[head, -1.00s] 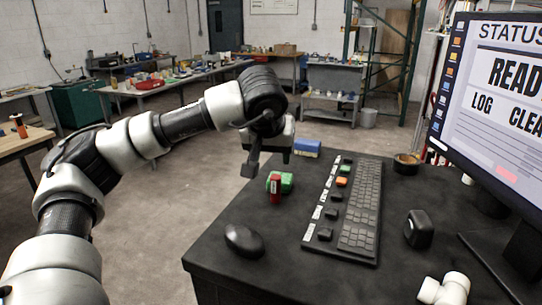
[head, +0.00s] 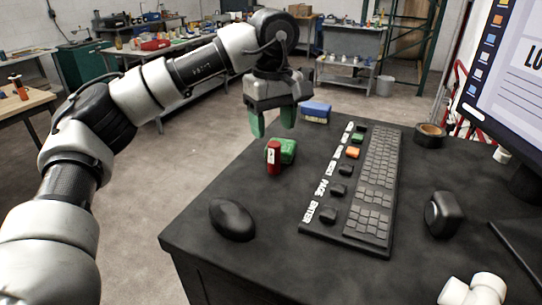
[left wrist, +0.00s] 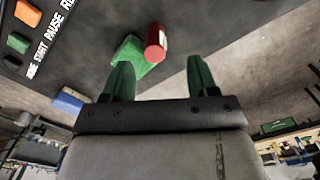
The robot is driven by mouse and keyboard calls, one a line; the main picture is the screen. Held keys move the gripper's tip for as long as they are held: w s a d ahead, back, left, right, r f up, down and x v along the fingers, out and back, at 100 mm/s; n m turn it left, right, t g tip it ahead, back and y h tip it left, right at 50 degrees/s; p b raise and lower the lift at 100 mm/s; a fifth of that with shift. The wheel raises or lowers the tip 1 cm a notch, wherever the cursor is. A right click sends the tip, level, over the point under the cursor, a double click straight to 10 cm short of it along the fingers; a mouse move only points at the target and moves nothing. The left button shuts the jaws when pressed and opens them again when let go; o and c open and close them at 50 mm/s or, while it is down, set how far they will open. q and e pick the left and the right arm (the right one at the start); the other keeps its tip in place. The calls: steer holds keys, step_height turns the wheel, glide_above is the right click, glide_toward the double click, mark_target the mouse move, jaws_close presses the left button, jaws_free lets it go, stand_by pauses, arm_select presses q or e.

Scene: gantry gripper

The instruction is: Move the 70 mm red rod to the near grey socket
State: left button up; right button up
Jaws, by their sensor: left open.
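A short red upright piece (head: 273,157) with a white label stands on the black desk, beside a green block (head: 287,151); it may be the red rod, but its length cannot be told. Both also show in the left wrist view, the red piece (left wrist: 156,43) and the green block (left wrist: 129,50). My left gripper (head: 273,121) is open and empty, with green-padded fingers pointing down, above and behind the red piece. In the left wrist view the red piece lies beyond the gap between the fingertips (left wrist: 160,62), apart from them. No grey socket can be made out. My right gripper is out of view.
A monitor stands at right. The desk's left front is mostly clear.

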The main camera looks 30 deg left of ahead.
mark_target(274, 143)
arm_select(q)
steer(key=f+p, duration=0.1)
steer(key=f, duration=0.1)
steer(key=w+f+p, duration=0.1)
steer(key=f, duration=0.2)
steer(key=shift+a+f, duration=0.1)
steer(key=shift+f, duration=0.4)
steer(key=shift+c, duration=1.6)
steer(key=c, duration=0.5)
jaws_close()
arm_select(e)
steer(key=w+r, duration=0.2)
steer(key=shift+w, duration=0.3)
arm_select(q)
steer(key=shift+r, duration=0.2)
